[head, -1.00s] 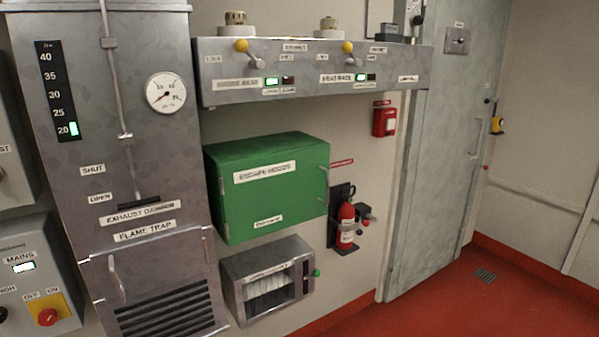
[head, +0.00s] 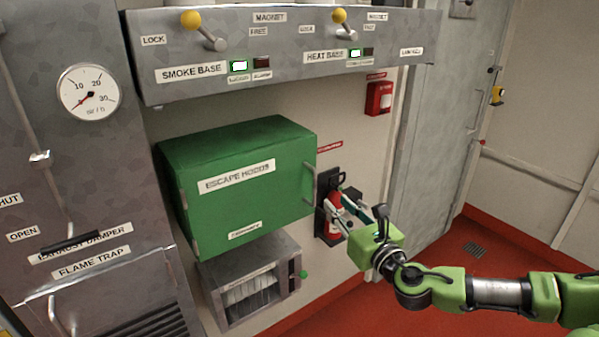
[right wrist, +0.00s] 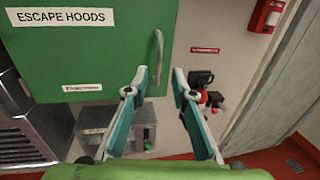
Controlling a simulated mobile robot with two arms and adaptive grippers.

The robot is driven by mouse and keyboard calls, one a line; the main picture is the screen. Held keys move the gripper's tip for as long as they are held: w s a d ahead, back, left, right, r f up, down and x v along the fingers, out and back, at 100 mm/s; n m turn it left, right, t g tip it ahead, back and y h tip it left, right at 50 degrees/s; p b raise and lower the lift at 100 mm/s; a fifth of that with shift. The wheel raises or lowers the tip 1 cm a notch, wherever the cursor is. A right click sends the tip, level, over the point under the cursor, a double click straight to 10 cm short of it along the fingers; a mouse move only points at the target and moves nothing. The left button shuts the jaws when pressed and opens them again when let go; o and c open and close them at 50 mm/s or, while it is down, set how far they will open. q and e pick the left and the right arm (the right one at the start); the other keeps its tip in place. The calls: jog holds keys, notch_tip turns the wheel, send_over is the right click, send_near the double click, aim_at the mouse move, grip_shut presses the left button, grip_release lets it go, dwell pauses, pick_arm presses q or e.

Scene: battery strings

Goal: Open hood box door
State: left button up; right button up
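The hood box is a green box labelled ESCAPE HOODS (head: 240,215) on the wall, its front door shut. A pale vertical handle (head: 309,183) is at the door's right edge, and hinges show at its left. In the right wrist view the green door (right wrist: 75,55) fills the upper left, with the handle (right wrist: 158,50) just beyond my fingertips. My right gripper (head: 342,200) is right of and below the handle, apart from it. It is open and empty, with a clear gap between the fingers (right wrist: 160,78). My left gripper is not in view.
A grey panel with yellow-knobbed levers (head: 290,62) overhangs the box. A grey unit (head: 250,283) sits below it. A fire extinguisher (head: 333,222) is partly hidden behind my right gripper. A red call box (head: 379,98) and a grey door (head: 440,130) are at right.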

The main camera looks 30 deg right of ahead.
aim_at(316, 181)
jog(key=w+p, duration=0.1)
jog(key=w, duration=0.3)
jog(key=w+d+p, duration=0.1)
jog(key=w, duration=0.3)
jog(key=w+p, duration=0.1)
jog(key=w, duration=0.4)
jog(key=shift+d+r, duration=0.1)
jog(key=shift+d, duration=0.1)
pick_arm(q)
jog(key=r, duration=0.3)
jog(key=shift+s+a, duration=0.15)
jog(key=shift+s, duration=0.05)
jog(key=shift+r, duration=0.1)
pick_arm(e)
grip_shut()
